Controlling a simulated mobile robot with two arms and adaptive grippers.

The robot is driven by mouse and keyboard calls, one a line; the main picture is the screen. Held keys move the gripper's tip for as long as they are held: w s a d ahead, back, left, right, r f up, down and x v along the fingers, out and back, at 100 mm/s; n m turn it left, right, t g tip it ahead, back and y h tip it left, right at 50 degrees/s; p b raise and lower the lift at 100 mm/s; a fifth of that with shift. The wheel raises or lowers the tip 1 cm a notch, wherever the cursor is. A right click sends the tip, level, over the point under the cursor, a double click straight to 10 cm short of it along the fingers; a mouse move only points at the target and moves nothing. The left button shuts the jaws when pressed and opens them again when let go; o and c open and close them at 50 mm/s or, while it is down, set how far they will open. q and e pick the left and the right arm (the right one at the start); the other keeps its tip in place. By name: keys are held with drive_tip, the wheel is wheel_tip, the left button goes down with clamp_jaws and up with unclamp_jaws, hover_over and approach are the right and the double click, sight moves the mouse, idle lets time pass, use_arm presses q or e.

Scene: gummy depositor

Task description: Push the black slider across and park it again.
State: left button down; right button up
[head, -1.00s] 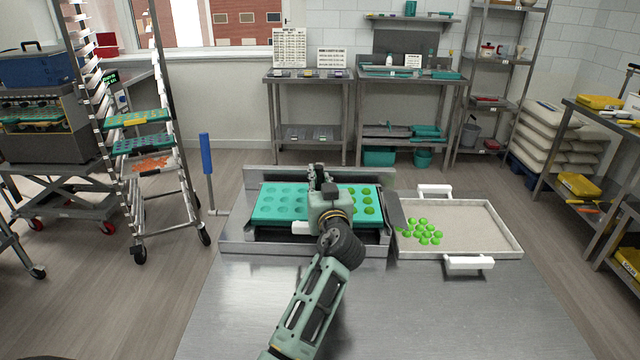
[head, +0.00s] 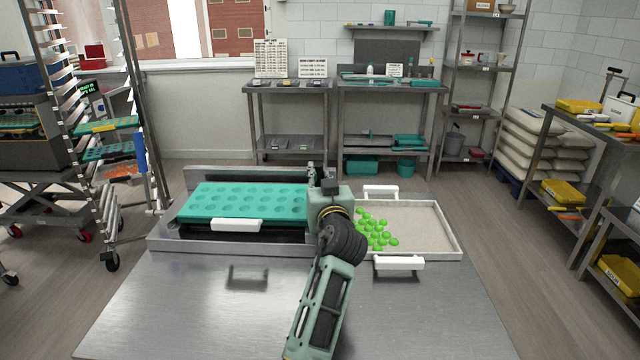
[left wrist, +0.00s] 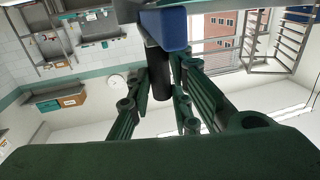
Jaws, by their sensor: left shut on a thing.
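My left gripper (head: 314,178) is at the right end of the teal mold (head: 215,205), between it and the tray of gummies. In the left wrist view its green fingers (left wrist: 158,92) close around a dark upright cylinder, which I take to be part of the black slider (left wrist: 157,70). A blue block sits above that cylinder. My gripper and arm hide the rest of the slider in the head view. The mold's visible cavities look empty. Bright green gummies (head: 372,232) lie in a heap at the left of the pale tray (head: 462,240). My right gripper is not in view.
The mold has a white handle (head: 236,225) at its front. White handles also stick out of the tray, at its front (head: 399,263) and back (head: 381,191). The steel table (head: 190,310) is clear in front. A wheeled rack (head: 150,110) stands at the left.

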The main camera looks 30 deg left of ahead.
use_arm(q)
drive_tip(key=c, duration=1.9)
unclamp_jaws()
drive_tip(key=o, duration=0.3)
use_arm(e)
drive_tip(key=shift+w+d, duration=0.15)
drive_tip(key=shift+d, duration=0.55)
use_arm(q)
drive_tip(key=shift+r, duration=0.25)
wheel_tip(320, 180, up, 10)
drive_tip(key=shift+f, duration=0.25)
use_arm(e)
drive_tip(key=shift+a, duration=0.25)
